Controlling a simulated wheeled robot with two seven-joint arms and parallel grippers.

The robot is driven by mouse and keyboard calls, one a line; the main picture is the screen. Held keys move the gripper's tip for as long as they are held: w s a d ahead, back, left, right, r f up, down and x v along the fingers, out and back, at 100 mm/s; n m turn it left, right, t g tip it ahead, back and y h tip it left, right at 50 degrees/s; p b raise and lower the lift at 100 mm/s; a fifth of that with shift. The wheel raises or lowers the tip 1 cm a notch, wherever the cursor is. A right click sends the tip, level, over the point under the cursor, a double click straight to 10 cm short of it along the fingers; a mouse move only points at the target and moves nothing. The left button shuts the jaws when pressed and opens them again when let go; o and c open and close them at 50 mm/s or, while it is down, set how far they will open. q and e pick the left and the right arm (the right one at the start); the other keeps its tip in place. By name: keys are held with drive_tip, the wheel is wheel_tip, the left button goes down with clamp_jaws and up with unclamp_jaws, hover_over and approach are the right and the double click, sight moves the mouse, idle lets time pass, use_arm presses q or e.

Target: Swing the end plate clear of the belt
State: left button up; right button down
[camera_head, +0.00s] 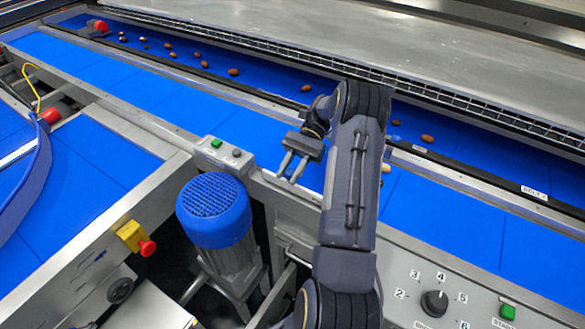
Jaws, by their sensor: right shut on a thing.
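My right gripper (289,175) reaches over the near edge of the blue belt (240,127), its two fingers pointing down toward the belt's metal side rail. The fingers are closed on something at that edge. A pale, flat piece, which looks like the end plate (312,176), shows beside the fingertips, partly hidden behind my right arm. Its exact outline and its hinge cannot be made out. My left gripper is not in view.
Several brown dates (233,72) lie on the far belt. A blue-capped motor (213,210) and a small button box (217,155) stand left of the gripper. A control panel with a dial (434,303) is at lower right. A yellow-and-red stop button (137,238) is at lower left.

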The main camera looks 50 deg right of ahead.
drive_tip(key=shift+a, duration=0.1)
drive_tip(key=c, duration=1.1)
unclamp_jaws()
drive_tip(key=shift+c, duration=0.2)
wheel_tip(320, 180, up, 3)
drive_tip(key=shift+r, duration=0.1)
drive_tip(key=s+a+r+b, duration=0.2)
drive_tip(key=s+a+r, duration=0.7)
drive_tip(key=a, duration=0.1)
drive_tip(key=shift+a+r+b, duration=0.3)
drive_tip(key=shift+a+r, duration=0.05)
drive_tip(key=shift+r, duration=0.05)
drive_tip(key=shift+s, duration=0.1)
